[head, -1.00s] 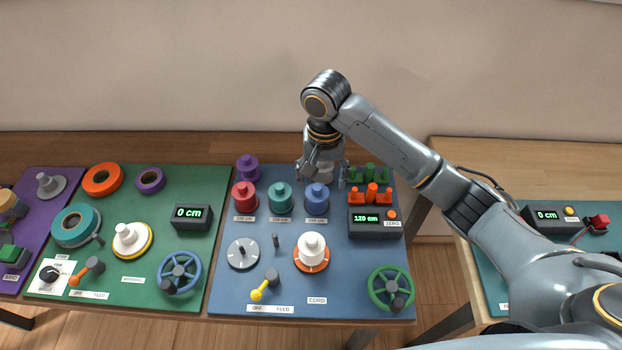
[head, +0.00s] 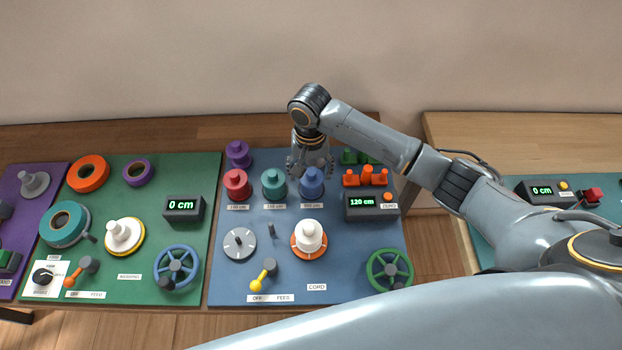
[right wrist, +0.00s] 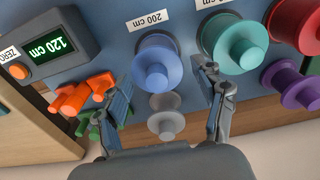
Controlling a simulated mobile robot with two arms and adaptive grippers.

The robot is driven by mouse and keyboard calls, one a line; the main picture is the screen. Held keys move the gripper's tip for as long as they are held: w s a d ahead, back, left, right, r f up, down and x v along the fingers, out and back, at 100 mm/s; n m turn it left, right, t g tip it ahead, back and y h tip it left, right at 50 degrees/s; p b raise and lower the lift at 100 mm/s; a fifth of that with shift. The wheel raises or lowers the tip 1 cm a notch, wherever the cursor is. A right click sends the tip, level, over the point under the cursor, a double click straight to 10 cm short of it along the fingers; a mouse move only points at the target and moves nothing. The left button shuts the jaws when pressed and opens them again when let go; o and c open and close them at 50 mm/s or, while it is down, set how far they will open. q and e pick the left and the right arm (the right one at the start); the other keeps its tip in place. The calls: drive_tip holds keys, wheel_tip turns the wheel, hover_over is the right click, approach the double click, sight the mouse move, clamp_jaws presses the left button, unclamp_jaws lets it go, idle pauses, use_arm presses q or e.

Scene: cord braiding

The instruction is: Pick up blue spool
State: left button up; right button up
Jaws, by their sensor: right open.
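The blue spool (head: 312,184) stands upright on the blue board, behind its length label, to the right of the teal spool. My right gripper (head: 310,165) is just behind and above the blue spool in the head view, pointing down. In the right wrist view the blue spool (right wrist: 157,64) lies ahead, between the lines of the two open fingers (right wrist: 168,95). A grey spool (right wrist: 165,117) shows nearer, between the fingers. The gripper holds nothing. My left gripper is not in view.
Beside the blue spool stand a teal spool (head: 274,184) and a red spool (head: 236,184), with a purple one (head: 238,154) behind. Orange pieces (head: 366,176) and a 120 cm display (head: 370,205) stand to the right. A white spool (head: 309,236) stands in front.

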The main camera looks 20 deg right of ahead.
sight(311, 181)
drive_tip(key=f, duration=0.3)
drive_tip(key=shift+s+d+f+p, duration=0.2)
drive_tip(key=shift+f+p, duration=0.1)
drive_tip(key=shift+p, duration=0.1)
drive_tip(key=shift+w+f, duration=0.1)
drive_tip(key=shift+f, duration=0.3)
drive_tip(key=c, duration=0.9)
drive_tip(key=shift+c, duration=0.6)
